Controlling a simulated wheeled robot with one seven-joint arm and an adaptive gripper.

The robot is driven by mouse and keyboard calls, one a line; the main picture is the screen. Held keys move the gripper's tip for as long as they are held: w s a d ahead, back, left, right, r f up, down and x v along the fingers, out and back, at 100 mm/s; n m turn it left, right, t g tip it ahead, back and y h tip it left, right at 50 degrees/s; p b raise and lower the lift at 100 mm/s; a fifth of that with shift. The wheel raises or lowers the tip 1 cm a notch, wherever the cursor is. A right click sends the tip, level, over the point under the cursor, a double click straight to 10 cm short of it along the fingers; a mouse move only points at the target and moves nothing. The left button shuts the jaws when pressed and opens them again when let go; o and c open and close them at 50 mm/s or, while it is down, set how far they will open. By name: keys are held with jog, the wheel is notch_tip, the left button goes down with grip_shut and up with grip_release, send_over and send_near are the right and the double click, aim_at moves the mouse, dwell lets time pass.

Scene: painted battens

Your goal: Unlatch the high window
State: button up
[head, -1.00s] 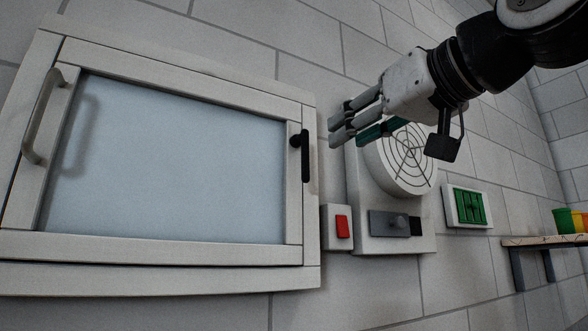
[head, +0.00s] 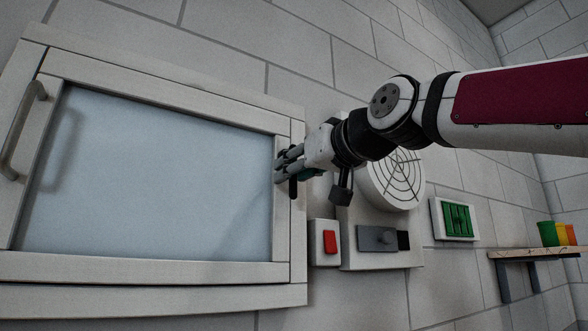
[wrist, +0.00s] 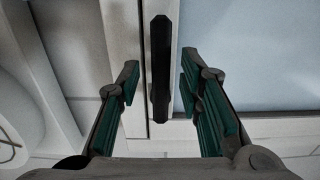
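The high window (head: 150,170) has a white frame and a frosted pane, and looks shut. Its black latch handle (head: 292,188) stands upright on the right side of the frame, partly hidden by my fingers. In the wrist view the latch handle (wrist: 160,68) is a vertical black bar between my fingers. My gripper (head: 284,164) is at the latch in the head view. In the wrist view my gripper (wrist: 160,84) is open, with a gap on each side of the bar. A grey pull handle (head: 20,130) is on the window's left side.
Right of the window are a red switch (head: 330,241), a round fan grille (head: 396,178) and a grey sliding bolt (head: 376,239). Farther right are a green vent (head: 456,219) and a shelf (head: 530,254) with coloured cups.

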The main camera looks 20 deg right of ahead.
jog(key=shift+w+a, duration=0.1)
jog(key=shift+w, duration=0.35)
grip_shut()
